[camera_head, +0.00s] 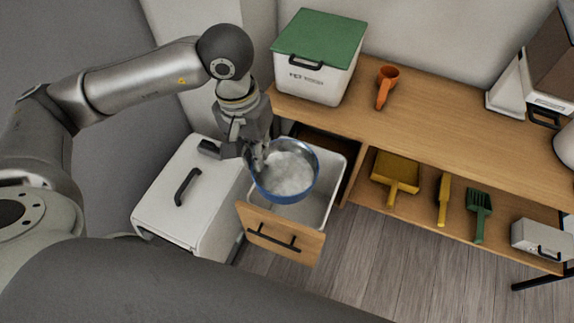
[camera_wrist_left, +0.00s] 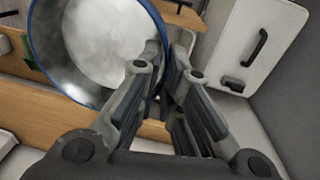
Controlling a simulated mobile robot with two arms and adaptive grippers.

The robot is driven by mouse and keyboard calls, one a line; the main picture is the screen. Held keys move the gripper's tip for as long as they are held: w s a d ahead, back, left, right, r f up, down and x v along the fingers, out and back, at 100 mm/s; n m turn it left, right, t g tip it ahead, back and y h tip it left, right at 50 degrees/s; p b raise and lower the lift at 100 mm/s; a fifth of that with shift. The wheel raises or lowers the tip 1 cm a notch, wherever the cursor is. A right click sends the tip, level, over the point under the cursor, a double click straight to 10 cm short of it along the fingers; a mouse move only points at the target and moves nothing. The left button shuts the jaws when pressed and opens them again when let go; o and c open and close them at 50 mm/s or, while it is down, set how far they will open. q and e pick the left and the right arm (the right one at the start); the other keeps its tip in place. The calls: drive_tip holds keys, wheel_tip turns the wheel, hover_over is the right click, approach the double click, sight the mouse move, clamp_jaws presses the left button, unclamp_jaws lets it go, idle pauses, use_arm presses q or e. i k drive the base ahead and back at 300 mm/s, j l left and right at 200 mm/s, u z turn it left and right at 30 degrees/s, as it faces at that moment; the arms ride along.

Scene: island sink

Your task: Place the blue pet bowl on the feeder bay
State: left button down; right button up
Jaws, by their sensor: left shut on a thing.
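The blue pet bowl (camera_head: 309,186), silvery grey inside, hangs over the open drawer (camera_head: 325,205) of the wooden bench. My left gripper (camera_head: 261,165) is shut on the bowl's left rim and holds it above the drawer. In the left wrist view, the bowl (camera_wrist_left: 95,45) fills the upper left, and its rim lies between the fingertips of my left gripper (camera_wrist_left: 168,62). The drawer has a white inner tub and a wooden front with a dark handle. I cannot tell which part is the feeder bay. My right gripper is not in view.
A white bin with a green lid (camera_head: 318,52) and an orange scoop (camera_head: 384,88) stand on the benchtop (camera_head: 450,112). A white cabinet (camera_head: 160,205) stands left of the drawer. The lower shelf holds a yellow dustpan (camera_head: 396,172), a yellow brush (camera_head: 443,200) and a green tool (camera_head: 478,214).

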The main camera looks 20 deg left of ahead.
sight(505, 133)
drive_tip(key=i+l+z, duration=0.15)
drive_tip(key=l+z, duration=0.2)
drive_tip(key=i+l+z, duration=0.2)
drive_tip(key=l+z, duration=0.2)
drive_tip(key=i+l+z, duration=0.2)
drive_tip(key=z, duration=0.15)
